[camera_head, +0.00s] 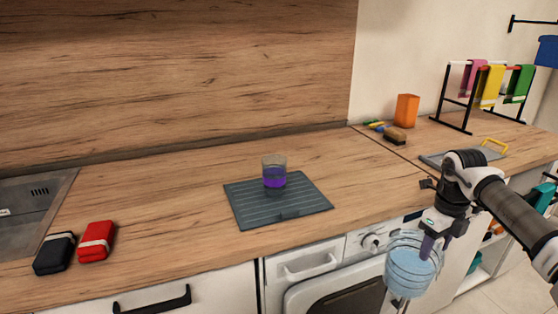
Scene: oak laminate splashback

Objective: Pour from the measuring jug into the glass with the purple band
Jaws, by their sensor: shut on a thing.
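The glass with the purple band (274,172) stands upright on a dark grey ribbed mat (252,213) in the middle of the counter. The measuring jug (409,270) is a clear, bluish vessel at the lower right, in front of the counter's front edge. My gripper (428,245) is shut on the jug at its upper right side, and the jug hangs to the right of and nearer than the glass. The fingertips are partly hidden against the jug. I cannot tell how much the jug holds.
Red (95,241) and black (55,253) bundles lie at the front left by the sink (30,210). An orange block (406,110) and a brown sponge (395,134) are at the back right, near a towel rack (444,95). The counter around the mat is clear.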

